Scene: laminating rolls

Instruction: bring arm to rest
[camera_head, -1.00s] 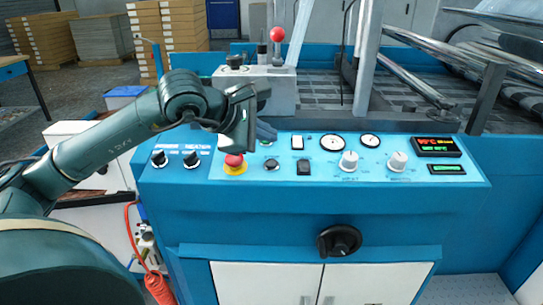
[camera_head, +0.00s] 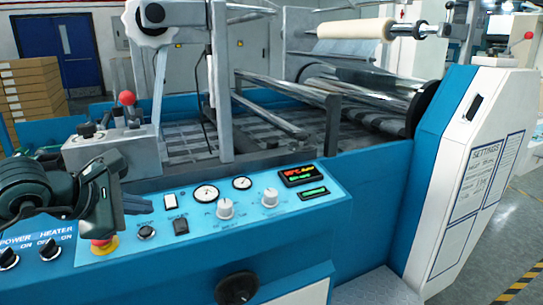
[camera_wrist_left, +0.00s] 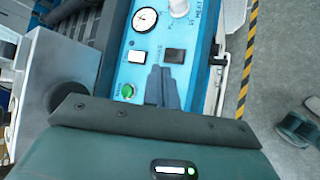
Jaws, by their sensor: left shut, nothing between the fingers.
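My left gripper (camera_head: 138,205) hangs over the left part of the blue control panel (camera_head: 262,222), its fingers shut and empty. It is close to the red emergency button (camera_head: 101,243) with its yellow base, partly covering it from above. I cannot tell whether it touches the panel. In the left wrist view the shut fingers (camera_wrist_left: 162,88) point at the panel, near a green button (camera_wrist_left: 127,90) and a black switch (camera_wrist_left: 174,56). My left arm comes in from the left edge. My right gripper is out of view.
A grey box with a red-knobbed lever (camera_head: 127,99) stands behind the panel, near my arm. Steel rollers (camera_head: 365,95) and a cream roll (camera_head: 355,30) lie beyond. A white side cabinet (camera_head: 475,170) stands right. Open floor lies at the far right.

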